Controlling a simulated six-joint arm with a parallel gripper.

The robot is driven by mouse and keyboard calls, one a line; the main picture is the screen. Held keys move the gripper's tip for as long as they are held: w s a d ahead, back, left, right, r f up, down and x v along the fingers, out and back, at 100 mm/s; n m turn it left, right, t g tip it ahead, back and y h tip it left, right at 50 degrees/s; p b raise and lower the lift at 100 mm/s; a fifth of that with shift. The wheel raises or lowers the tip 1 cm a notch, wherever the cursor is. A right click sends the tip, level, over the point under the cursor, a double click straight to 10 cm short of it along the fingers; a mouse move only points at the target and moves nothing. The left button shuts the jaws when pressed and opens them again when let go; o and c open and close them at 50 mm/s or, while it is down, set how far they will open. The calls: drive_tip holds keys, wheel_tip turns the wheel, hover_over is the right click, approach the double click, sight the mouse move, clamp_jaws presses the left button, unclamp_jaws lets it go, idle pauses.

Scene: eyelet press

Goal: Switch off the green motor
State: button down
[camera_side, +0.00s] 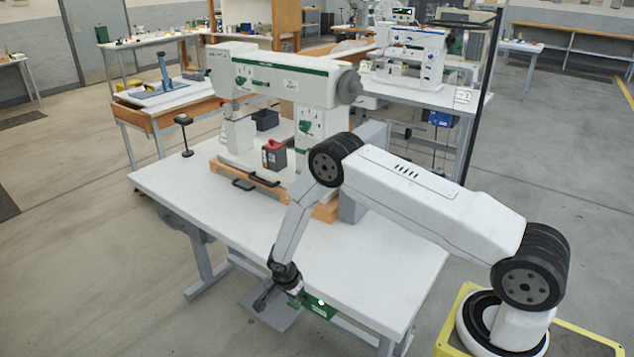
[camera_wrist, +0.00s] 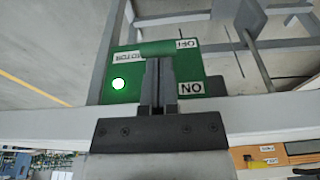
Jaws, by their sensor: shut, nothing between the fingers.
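The green motor box (camera_side: 318,306) is fixed at the front edge of the white table in the side view. In the wrist view the green motor box (camera_wrist: 132,62) fills the middle, with upside-down labels reading MOTOR, OFF and ON. A round lamp (camera_wrist: 118,84) on it glows white. A green bar (camera_wrist: 170,47), apparently the switch handle, lies beside the OFF label, just beyond my fingertips. My gripper (camera_wrist: 158,62) is shut and empty in front of the box; I cannot tell whether it touches the bar. In the side view my gripper (camera_side: 262,302) hangs off the table's front edge, beside the box.
The white table (camera_side: 230,225) carries the large white and green press (camera_side: 290,80) and a red and dark block (camera_side: 274,154). A grey plate (camera_side: 272,314) shows low beneath my gripper. The table's front surface is mostly clear. Table legs and frame bars stand close behind the box.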

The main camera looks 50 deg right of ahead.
drive_tip(key=shift+a+f+h, duration=0.15)
drive_tip(key=shift+h, duration=0.15)
drive_tip(key=shift+a+f, duration=0.25)
drive_tip(key=shift+f, duration=0.05)
idle(0.5)
drive_tip(key=shift+a+f, duration=0.25)
drive_tip(key=shift+f, duration=0.15)
drive_tip(key=shift+a+f, duration=0.2)
drive_tip(key=shift+f, duration=0.3)
drive_tip(key=shift+a+f, duration=0.15)
drive_tip(key=shift+f, duration=0.35)
drive_tip(key=shift+a+r, duration=0.1)
drive_tip(key=a+r, duration=0.6)
drive_tip(key=r, duration=0.1)
drive_tip(key=shift+r, duration=0.35)
drive_tip(key=shift+r, duration=0.1)
